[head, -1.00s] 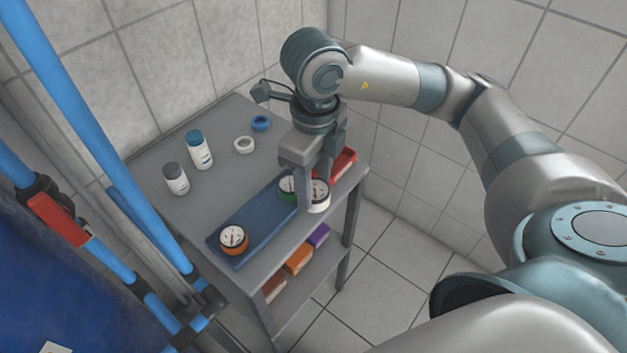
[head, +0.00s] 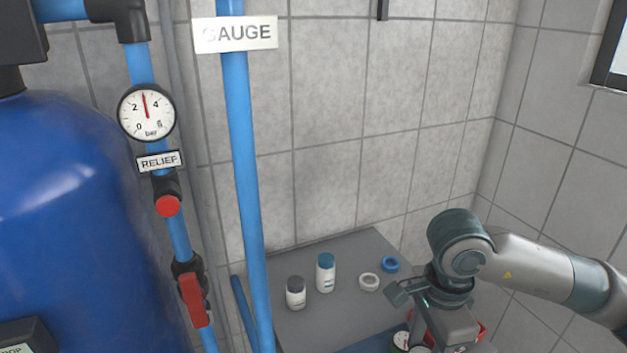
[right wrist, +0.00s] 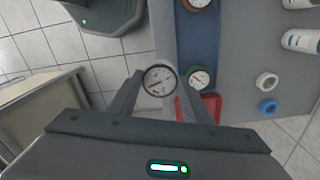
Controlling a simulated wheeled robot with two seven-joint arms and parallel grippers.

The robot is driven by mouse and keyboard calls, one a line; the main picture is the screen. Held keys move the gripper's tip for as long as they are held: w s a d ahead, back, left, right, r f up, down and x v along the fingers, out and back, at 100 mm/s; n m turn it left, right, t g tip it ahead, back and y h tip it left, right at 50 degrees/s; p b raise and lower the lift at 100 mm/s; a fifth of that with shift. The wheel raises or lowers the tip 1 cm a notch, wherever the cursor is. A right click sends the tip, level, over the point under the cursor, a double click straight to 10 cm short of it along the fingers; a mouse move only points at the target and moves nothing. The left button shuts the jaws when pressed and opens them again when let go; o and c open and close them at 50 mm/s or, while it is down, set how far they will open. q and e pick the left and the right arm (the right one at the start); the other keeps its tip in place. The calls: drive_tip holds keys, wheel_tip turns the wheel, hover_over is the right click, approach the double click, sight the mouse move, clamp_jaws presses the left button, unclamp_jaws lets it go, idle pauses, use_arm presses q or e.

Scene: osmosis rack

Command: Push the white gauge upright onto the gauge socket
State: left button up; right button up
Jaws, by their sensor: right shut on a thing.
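The white gauge (right wrist: 160,80), with a round white dial, sits between the fingertips of my right gripper (right wrist: 160,84) in the right wrist view. The gripper is shut on it, near the edge of the grey shelf top; I cannot tell if it is clear of the surface. In the head view the right gripper (head: 440,338) is at the bottom edge and its fingertips are cut off. A white label reading GAUGE (head: 236,34) is on the blue vertical pipe (head: 243,150). I cannot make out the gauge socket. My left gripper is not in view.
A green gauge (right wrist: 200,78) and an orange gauge (right wrist: 198,3) are on the blue mat (right wrist: 200,40). Two bottles, a white ring (head: 369,282) and a blue ring (head: 390,264) stand on the grey shelf top (head: 335,315). A blue tank (head: 70,220) and RELIEF pipe stand left.

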sight(414, 347)
drive_tip(key=n, duration=0.5)
drive_tip(key=shift+w+a+f+n, duration=0.2)
drive_tip(key=shift+w+f+n, duration=0.1)
drive_tip(key=shift+w+f, duration=0.05)
drive_tip(key=n, duration=0.3)
drive_tip(key=shift+w+a+f, duration=0.1)
drive_tip(key=shift+w+f, duration=0.1)
drive_tip(key=shift+f, duration=0.05)
drive_tip(key=n, duration=0.5)
drive_tip(key=shift+w+a+f, duration=0.1)
drive_tip(key=shift+w+f, duration=0.2)
drive_tip(key=shift+f, duration=0.05)
drive_tip(key=n, duration=0.3)
drive_tip(key=shift+w+a+f+n, duration=0.1)
drive_tip(key=shift+w+f+n, duration=0.15)
drive_tip(key=shift+n, duration=0.05)
